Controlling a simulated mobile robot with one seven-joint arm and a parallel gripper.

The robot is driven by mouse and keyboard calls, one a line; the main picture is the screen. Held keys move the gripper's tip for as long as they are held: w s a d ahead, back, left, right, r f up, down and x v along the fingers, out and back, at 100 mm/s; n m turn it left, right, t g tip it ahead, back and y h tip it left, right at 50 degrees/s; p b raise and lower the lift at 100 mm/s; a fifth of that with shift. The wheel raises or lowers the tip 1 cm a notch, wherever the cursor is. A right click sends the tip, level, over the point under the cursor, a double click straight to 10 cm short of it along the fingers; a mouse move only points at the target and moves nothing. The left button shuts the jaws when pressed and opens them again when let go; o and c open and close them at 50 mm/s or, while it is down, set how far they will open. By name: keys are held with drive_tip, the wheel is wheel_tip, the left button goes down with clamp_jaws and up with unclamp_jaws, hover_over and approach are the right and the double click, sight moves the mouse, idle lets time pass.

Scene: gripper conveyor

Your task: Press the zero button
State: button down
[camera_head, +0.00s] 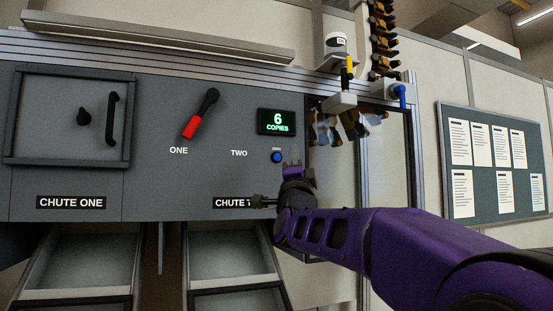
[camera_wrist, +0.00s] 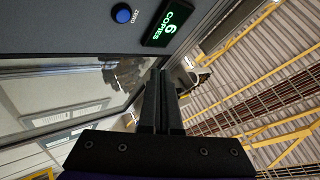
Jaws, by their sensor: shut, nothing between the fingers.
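The zero button (camera_head: 277,157) is a small round blue button on the grey panel, below the display. It also shows in the wrist view (camera_wrist: 123,14), near the top, with the label ZERO beside it. My gripper (camera_head: 257,200) is below the button in the head view, in front of the chute two label. In the wrist view my gripper's fingers (camera_wrist: 161,75) are shut together, empty, and apart from the button.
A red-handled lever (camera_head: 196,116) points toward ONE. A closed hatch (camera_head: 70,115) is at the left above CHUTE ONE. Two open chutes (camera_head: 80,262) lie below. Grey gripper-like parts (camera_head: 335,127) hang right of the display. A notice board (camera_head: 494,190) is at the far right.

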sight(279, 159)
drive_tip(key=shift+w, duration=0.1)
drive_tip(key=shift+w+a+p, duration=0.6)
drive_tip(key=shift+w+p, duration=0.6)
drive_tip(key=shift+w, duration=0.15)
drive_tip(key=shift+w+a+p, duration=0.55)
drive_tip(key=shift+w+p, duration=0.7)
drive_tip(key=shift+w, duration=0.05)
drive_tip(key=shift+w+a+p, duration=0.6)
drive_tip(key=shift+w+p, duration=0.6)
drive_tip(key=shift+w, duration=0.15)
drive_tip(key=shift+w+a, duration=0.15)
drive_tip(key=shift+w, duration=0.25)
